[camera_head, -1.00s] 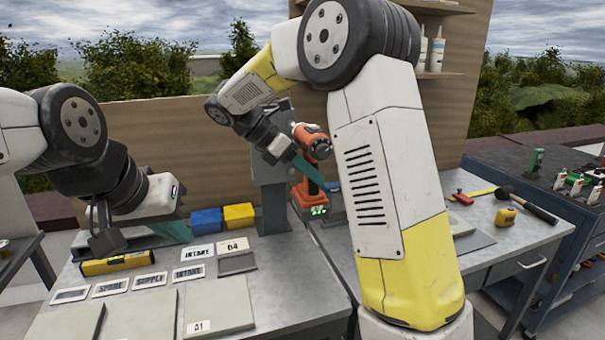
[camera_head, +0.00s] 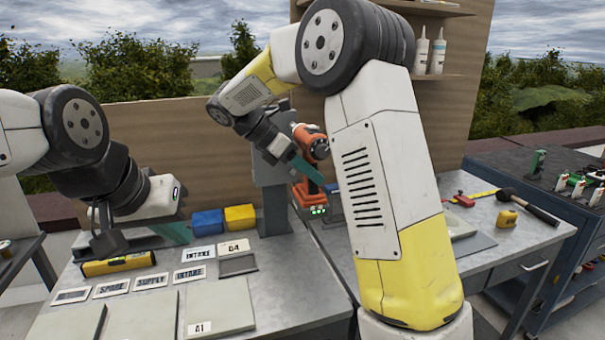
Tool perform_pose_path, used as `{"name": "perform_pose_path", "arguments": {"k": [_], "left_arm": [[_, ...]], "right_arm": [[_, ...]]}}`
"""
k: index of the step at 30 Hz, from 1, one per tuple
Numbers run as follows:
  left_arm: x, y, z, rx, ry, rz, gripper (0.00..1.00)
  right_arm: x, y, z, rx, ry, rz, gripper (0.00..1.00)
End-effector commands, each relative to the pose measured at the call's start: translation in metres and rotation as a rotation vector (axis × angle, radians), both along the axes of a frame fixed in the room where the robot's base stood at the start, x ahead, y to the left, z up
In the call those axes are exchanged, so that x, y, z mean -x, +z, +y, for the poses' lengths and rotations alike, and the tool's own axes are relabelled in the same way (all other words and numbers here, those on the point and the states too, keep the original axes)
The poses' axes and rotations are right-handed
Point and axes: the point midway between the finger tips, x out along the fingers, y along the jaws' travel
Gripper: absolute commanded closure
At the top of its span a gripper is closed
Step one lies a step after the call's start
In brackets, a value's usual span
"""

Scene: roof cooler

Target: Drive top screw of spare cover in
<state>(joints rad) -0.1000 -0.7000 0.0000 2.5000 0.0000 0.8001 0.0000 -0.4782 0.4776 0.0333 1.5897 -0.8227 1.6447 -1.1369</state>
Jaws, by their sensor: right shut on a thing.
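My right gripper (camera_head: 291,158) has teal fingers and is shut on an orange power drill (camera_head: 312,145). The drill stands upright beside a grey post (camera_head: 271,195), with green lights on its orange battery base (camera_head: 311,200). Part of the drill is hidden by the fingers. My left gripper (camera_head: 150,236) hangs over the left of the bench; one teal finger shows clearly, and its opening cannot be made out. A small "SPARE" label plate (camera_head: 112,287) lies on the bench. I cannot pick out the spare cover's top screw.
Grey flat panels (camera_head: 219,306) and more label plates (camera_head: 191,272) lie on the bench. A hammer (camera_head: 529,205) lies right. My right arm hides the bench middle.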

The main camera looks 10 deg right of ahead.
Motion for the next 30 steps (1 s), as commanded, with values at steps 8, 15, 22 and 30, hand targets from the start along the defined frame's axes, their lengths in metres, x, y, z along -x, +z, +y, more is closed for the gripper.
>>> {"name": "perform_pose_path", "arguments": {"k": [8,15,22,30], "left_arm": [[0.0,0.0,0.0,0.0,0.0,0.0,1.0],[0.0,0.0,0.0,0.0,0.0,0.0,1.0],[0.0,0.0,0.0,0.0,0.0,0.0,1.0],[0.0,0.0,0.0,0.0,0.0,0.0,1.0]], "right_arm": [[-0.0034,0.002,0.0001,0.001,-0.001,-0.005,1.0],[-0.0061,0.002,0.0005,0.001,0.0,-0.005,1.0],[-0.0072,0.0021,0.0007,0.001,0.0,-0.005,1.0],[-0.0085,0.0023,0.0012,0.001,0.0,-0.006,1.0]]}}
